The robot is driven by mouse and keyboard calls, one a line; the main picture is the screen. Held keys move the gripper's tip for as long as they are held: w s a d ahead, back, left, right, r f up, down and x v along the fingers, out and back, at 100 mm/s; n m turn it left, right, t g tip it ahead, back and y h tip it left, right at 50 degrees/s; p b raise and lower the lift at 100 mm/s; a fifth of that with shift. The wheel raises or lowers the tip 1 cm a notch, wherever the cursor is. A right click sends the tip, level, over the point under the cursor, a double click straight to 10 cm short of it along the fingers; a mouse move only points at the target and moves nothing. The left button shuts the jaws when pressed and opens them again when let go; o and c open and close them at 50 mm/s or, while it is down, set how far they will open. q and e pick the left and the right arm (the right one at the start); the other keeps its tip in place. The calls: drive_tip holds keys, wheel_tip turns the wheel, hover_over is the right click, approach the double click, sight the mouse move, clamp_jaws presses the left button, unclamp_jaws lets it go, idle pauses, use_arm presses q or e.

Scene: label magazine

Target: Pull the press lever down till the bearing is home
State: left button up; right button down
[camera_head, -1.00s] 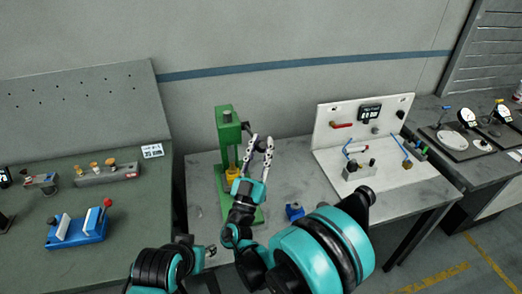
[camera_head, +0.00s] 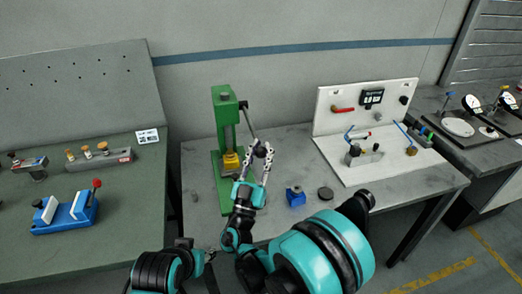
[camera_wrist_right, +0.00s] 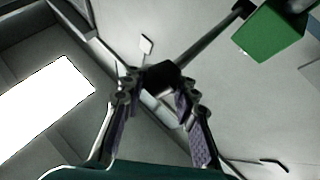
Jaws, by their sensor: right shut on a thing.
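The green press (camera_head: 223,120) stands upright on the grey table. Its dark lever (camera_head: 249,124) slants down to the right from the press head and ends in a dark knob (camera_head: 260,151). My right gripper (camera_head: 260,157) is shut on this knob. In the right wrist view the knob (camera_wrist_right: 160,76) sits between the fingertips, and the lever runs up to the green press head (camera_wrist_right: 270,33). A yellow part (camera_head: 231,161) sits under the press ram. I cannot make out the bearing separately. My left gripper does not show.
A blue block (camera_head: 295,197) and a dark round disc (camera_head: 325,194) lie on the table right of the gripper. A white panel fixture (camera_head: 340,123) stands farther right. A green bench (camera_head: 110,225) with a blue fixture (camera_head: 75,212) is at the left.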

drive_tip(key=shift+d+f, duration=0.1)
drive_tip(key=shift+f, duration=0.15)
drive_tip(key=c, duration=1.2)
unclamp_jaws()
drive_tip(key=shift+s, duration=0.1)
drive_tip(key=shift+w, duration=0.2)
drive_tip(key=shift+s+f, duration=0.2)
drive_tip(key=shift+s, duration=0.15)
drive_tip(key=v, duration=0.6)
drive_tip(key=shift+s+f, duration=0.25)
drive_tip(key=shift+f, duration=0.05)
